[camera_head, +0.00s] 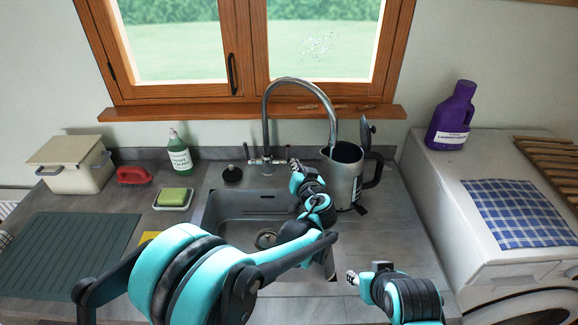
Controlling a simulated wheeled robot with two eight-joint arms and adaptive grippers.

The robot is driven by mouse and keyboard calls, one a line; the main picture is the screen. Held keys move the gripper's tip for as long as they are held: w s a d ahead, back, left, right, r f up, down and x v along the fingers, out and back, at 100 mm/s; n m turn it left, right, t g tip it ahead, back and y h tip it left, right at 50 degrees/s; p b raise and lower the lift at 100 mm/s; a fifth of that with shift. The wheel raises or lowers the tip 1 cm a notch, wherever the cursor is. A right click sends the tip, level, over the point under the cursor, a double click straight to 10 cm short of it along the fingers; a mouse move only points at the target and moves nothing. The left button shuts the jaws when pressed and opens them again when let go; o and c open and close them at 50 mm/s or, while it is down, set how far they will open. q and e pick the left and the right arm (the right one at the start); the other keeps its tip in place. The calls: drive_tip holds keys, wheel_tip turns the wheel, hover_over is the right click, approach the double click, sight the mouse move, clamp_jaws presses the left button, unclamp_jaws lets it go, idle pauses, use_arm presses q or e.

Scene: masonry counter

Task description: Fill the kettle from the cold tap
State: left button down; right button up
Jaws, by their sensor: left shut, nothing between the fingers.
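The metal kettle (346,183) stands upright at the right edge of the sink, its lid (367,133) raised and its dark handle to the right. The chrome tap (298,82) arches over, with its spout end at the kettle's open mouth. No water stream can be made out. My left gripper (295,167) is shut and empty, close to the tap's right-hand handle and just left of the kettle; whether it touches the handle is unclear. My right gripper (352,277) is low over the counter, right of the sink and apart from the kettle; its fingers are too small to read.
The sink (225,213) lies partly behind my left arm. A green soap bottle (179,155), a soap dish (172,206), a red brush (133,175) and a cream bin (73,168) stand left. A purple detergent bottle (452,115) stands on the white washing machine (420,170).

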drive_tip(key=shift+a, duration=0.1)
drive_tip(key=shift+a+f, duration=0.1)
drive_tip(key=shift+a, duration=0.05)
drive_tip(key=shift+w, duration=0.1)
drive_tip(key=shift+a, duration=0.1)
drive_tip(key=shift+f, duration=0.1)
drive_tip(key=shift+a, duration=0.1)
drive_tip(key=shift+f+b, duration=0.1)
drive_tip(key=shift+b, duration=0.2)
drive_tip(key=shift+w+f+b, duration=0.1)
drive_tip(key=shift+f+b, duration=0.45)
use_arm(q)
drive_tip(key=w+a+f+n+h, duration=0.1)
drive_tip(key=w+n, duration=0.2)
drive_tip(key=n, duration=1.4)
drive_tip(key=w+a+f+n+h, duration=0.1)
drive_tip(key=w+a+n+h, duration=0.1)
drive_tip(key=n, duration=1.6)
drive_tip(key=shift+w+a+f, duration=0.3)
drive_tip(key=shift+w+f, duration=0.1)
drive_tip(key=shift+w, duration=0.2)
drive_tip(key=shift+w, duration=0.1)
idle(1.3)
